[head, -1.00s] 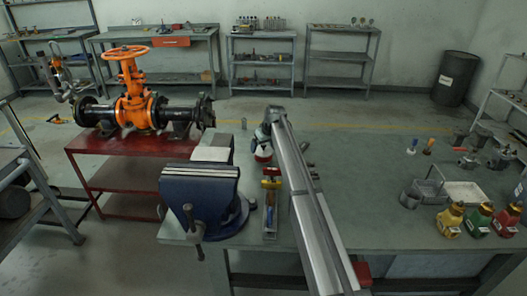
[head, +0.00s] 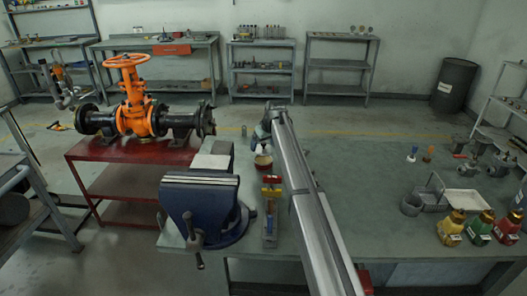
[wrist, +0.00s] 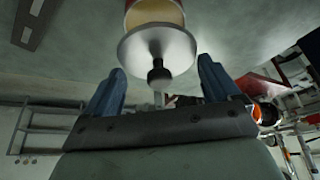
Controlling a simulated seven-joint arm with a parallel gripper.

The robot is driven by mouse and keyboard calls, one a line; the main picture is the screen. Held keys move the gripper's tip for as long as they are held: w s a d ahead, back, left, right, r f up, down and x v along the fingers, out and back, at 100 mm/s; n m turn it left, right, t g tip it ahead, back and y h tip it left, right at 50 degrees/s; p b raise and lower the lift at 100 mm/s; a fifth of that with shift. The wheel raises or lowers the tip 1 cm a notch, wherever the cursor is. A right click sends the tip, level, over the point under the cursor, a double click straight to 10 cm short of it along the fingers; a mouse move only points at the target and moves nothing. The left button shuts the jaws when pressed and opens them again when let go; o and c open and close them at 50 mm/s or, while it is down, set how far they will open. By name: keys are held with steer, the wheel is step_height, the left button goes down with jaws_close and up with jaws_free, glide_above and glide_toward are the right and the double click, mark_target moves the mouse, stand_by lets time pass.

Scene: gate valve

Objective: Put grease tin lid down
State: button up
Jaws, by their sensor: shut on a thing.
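The grease tin (head: 263,162) stands on the green workbench, behind the vise, and its top shows a cream-coloured inside. In the wrist view the red tin (wrist: 155,14) shows at the top edge, partly covered by the lid. The grease tin lid (wrist: 155,48) is a silver disc with a black knob. My gripper (wrist: 157,75) is shut on the lid at its knob, and the lid is held apart from the tin, above it. In the head view my gripper (head: 262,142) is just above the tin, and the lid is hard to make out there.
A pale block (head: 213,158) is left of the tin. Coloured bottles (head: 480,228) and a tray (head: 461,199) are far right. The bench middle (head: 365,190) is clear.

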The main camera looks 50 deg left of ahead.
steer(key=r, duration=0.2)
steer(key=a+r, duration=0.1)
steer(key=r, duration=0.1)
steer(key=shift+s, duration=0.2)
steer(key=s+a+f, duration=0.2)
steer(key=s+a, duration=0.1)
steer(key=a, duration=0.3)
glide_above(244, 160)
steer(key=d, duration=0.2)
steer(key=shift+m, duration=0.4)
steer(key=f, duration=0.6)
steer(key=shift+s+a, duration=0.25)
steer(key=shift+s, duration=0.05)
steer(key=shift+f, duration=2.25)
steer(key=shift+f, duration=0.1)
steer(key=o, duration=0.7)
steer(key=shift+o, duration=0.2)
steer(key=v, duration=1.2)
